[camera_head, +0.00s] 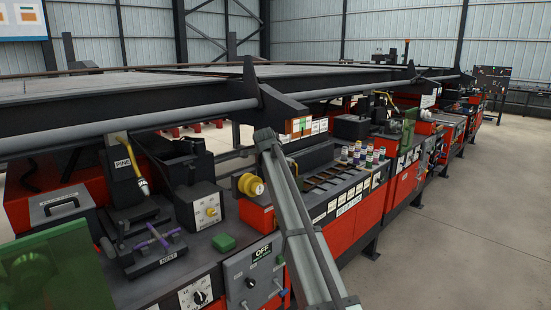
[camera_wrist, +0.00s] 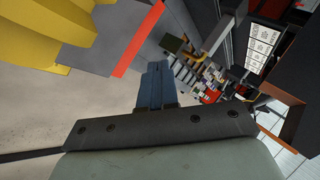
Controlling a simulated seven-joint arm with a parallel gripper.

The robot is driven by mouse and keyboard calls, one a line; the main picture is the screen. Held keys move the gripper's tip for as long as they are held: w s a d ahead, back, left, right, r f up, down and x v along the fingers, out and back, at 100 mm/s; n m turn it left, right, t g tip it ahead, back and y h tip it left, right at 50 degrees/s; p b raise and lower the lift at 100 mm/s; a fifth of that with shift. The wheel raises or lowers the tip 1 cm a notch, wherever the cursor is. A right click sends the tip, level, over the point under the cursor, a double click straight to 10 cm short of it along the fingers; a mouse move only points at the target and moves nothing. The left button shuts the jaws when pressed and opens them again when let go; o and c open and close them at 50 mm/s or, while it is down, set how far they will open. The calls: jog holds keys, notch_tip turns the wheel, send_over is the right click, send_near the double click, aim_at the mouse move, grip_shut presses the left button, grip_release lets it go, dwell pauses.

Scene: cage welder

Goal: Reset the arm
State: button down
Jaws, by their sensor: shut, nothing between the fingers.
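My gripper (camera_wrist: 155,72) shows in the wrist view, with its two blue-grey fingers pressed together and nothing between them. A dark bar with bolts crosses behind the fingers. The fingers point over a pale floor, apart from any surface that I can make out. In the head view I cannot make out my gripper. The cage welder (camera_head: 342,233) runs from the left front to the right back, with red cabinets and a dark worktop. Its panel (camera_head: 256,275) near the front is marked OFF.
A long dark frame with a grey rail (camera_head: 180,116) overhangs the worktop. A pale grey beam (camera_head: 300,225) slants across the front. Yellow blocks (camera_wrist: 50,35) fill the wrist view's upper left; small coloured parts (camera_wrist: 212,85) lie right of the fingers. Floor is clear at right (camera_head: 470,230).

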jog(key=s+d+f+m+g+h, duration=0.1)
jog(key=s+d+f+h, duration=0.1)
jog(key=s+d+f, duration=0.4)
jog(key=s+d+f+m+h, duration=0.15)
jog(key=s+d+f, duration=0.25)
jog(key=d+f, duration=0.5)
jog(key=s+d+f+n+g, duration=0.1)
jog(key=s+f+n+g, duration=0.15)
jog(key=s+f, duration=0.7)
jog(key=s+d+f+n+g+y, duration=0.1)
jog(key=s+d+f+n, duration=0.2)
jog(key=f, duration=1.1)
jog(key=s+f+n+g, duration=0.2)
jog(key=s+f+n, duration=0.1)
jog(key=s+f, duration=0.65)
jog(key=s+d+f+n+g+y, duration=0.15)
jog(key=s+f+n+g, duration=0.3)
jog(key=s+f, duration=1.25)
jog(key=s+f+n+g+y, duration=0.1)
jog(key=s+f+n+g, duration=0.1)
jog(key=s, duration=1.1)
jog(key=s+a+f+n+g+y, duration=0.1)
jog(key=s+f+n+g, duration=0.1)
jog(key=s, duration=1.2)
jog(key=shift+s+a+n, duration=0.2)
jog(key=shift+s+n, duration=0.05)
jog(key=shift+n, duration=0.5)
jog(key=c, duration=1.8)
grip_release()
